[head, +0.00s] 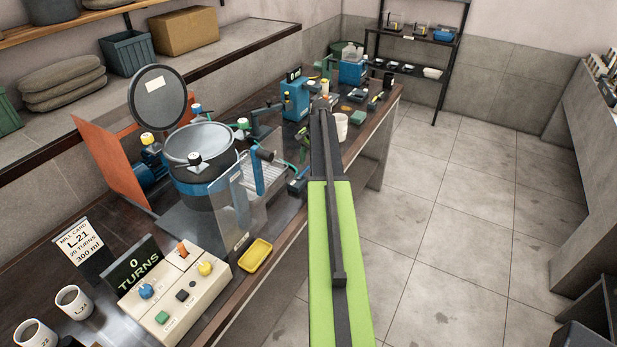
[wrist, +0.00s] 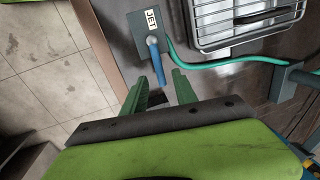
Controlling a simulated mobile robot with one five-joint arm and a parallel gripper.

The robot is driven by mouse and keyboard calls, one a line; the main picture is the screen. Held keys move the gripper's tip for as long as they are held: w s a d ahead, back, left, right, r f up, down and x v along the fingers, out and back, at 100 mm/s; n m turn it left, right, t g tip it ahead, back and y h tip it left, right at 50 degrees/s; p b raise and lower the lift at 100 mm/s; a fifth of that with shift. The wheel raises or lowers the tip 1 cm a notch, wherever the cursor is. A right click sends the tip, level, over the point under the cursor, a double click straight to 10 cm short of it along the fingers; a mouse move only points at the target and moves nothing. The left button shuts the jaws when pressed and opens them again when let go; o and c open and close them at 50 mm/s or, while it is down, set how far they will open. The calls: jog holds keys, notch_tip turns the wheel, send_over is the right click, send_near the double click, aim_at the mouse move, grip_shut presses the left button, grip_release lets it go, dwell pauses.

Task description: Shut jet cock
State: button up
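The jet cock shows in the wrist view as a grey plate labelled JET with a round pivot and a blue lever (wrist: 159,66). The lever points down the picture, toward my gripper. My gripper (wrist: 158,86) has two green fingers spread apart, with the lever's end near the gap between their tips. I cannot tell whether a finger touches it. In the head view my lime-green arm reaches over the bench's front edge; I cannot clearly make out the gripper or the jet cock there.
A green hose (wrist: 222,65) runs right from the jet plate to a grey-blue block (wrist: 294,82). A wire rack (wrist: 245,22) lies close above it. In the head view a flotation cell (head: 200,160), a control box (head: 178,290) and a yellow tray (head: 255,255) stand on the bench. Floor (head: 460,220) is clear to the right.

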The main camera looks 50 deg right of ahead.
jog(key=shift+w+f+b, duration=0.2)
jog(key=shift+f+b, duration=0.25)
jog(key=shift+f, duration=0.6)
jog(key=shift+r, duration=0.1)
jog(key=shift+c, duration=0.2)
grip_shut()
jog(key=shift+a, duration=0.1)
